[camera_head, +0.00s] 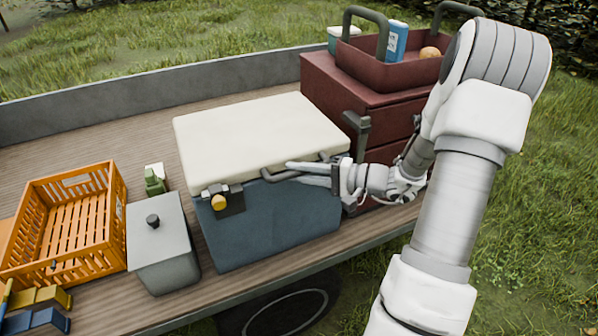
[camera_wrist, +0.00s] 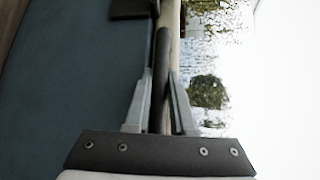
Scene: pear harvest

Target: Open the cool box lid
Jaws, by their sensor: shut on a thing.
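The cool box has a cream lid (camera_head: 260,132) and a dark blue body (camera_head: 270,228). It stands on the wooden truck bed, and the lid lies flat on the body, closed. A latch with a yellow knob (camera_head: 219,202) sits at the left of its front. A dark bar handle (camera_head: 270,177) runs along the lid's front edge. My gripper (camera_head: 300,172) is at the front of the box, shut on this handle. In the wrist view the dark handle (camera_wrist: 161,50) passes between the fingers of my gripper (camera_wrist: 160,85); the blue front fills the left side.
A maroon drawer chest (camera_head: 335,90) with a tray on top stands close on the right. A grey lidded bin (camera_head: 165,260), a small green bottle (camera_head: 153,183) and an orange crate (camera_head: 118,200) stand to the left. Bare bed (camera_head: 140,130) lies behind the box.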

